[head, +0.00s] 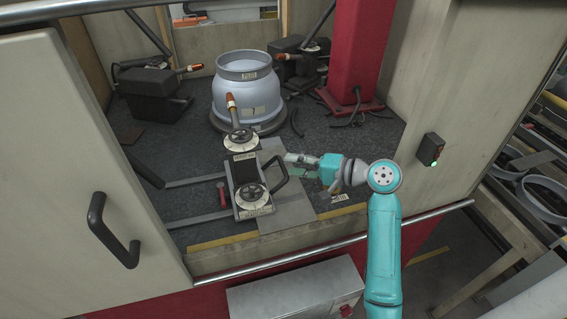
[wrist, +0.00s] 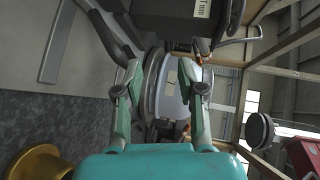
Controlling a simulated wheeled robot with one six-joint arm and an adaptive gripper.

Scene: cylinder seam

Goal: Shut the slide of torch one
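The front torch slide (head: 250,185) is a dark block with pale round dials, standing on the grey floor of the cell. I cannot read which torch number it bears. Its orange-tipped torch (head: 231,102) points at the blue-grey cylinder (head: 247,98). A black bent handle (head: 279,178) sticks out from its right side. My gripper (head: 291,159) is just right of this handle. In the wrist view my gripper (wrist: 163,68) is open, its fingers wide apart, with the cylinder (wrist: 172,88) behind the gap. A dark handle-like bar (wrist: 108,30) lies near the left fingertip; contact is unclear.
Two more torch units stand at the back left (head: 152,92) and back right (head: 300,60). A red column (head: 357,50) rises behind my gripper. A front rail (head: 330,244) and an open door with a handle (head: 112,230) edge the cell.

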